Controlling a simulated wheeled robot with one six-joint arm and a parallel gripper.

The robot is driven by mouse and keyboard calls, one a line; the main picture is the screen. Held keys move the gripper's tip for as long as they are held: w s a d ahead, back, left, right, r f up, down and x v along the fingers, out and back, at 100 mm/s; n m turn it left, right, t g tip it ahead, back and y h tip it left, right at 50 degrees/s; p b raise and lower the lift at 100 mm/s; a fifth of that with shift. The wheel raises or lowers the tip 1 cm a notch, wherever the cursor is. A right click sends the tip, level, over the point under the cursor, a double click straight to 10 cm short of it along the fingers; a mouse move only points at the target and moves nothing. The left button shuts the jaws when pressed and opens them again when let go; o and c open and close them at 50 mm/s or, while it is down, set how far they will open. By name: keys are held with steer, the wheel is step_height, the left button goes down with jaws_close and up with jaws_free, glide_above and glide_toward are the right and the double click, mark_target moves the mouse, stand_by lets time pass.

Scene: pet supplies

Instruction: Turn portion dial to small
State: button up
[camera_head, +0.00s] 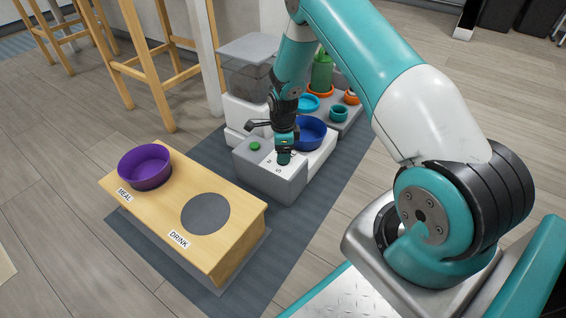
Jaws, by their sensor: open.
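The feeder (262,182) stands on the floor mat, with a grey front block, a white body and a clear hopper (250,70). A green button (255,146) sits on top of the front block, and the letters M and S are printed near it. My gripper (283,158) points down over this panel, close to the letters. The portion dial is hidden by my gripper, so I cannot tell its setting or whether the fingers touch it. The gripper is open.
A blue bowl (311,132) sits in the feeder just behind my gripper. A wooden stand (165,210) marked MEAL and DRINK holds a purple bowl (145,167). A grey tray (350,122) behind carries several small items. Wooden stools (150,70) stand at the back left.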

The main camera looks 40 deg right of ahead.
steer(key=shift+f+b, duration=0.45)
steer(key=shift+f, duration=0.95)
steer(key=c, duration=0.9)
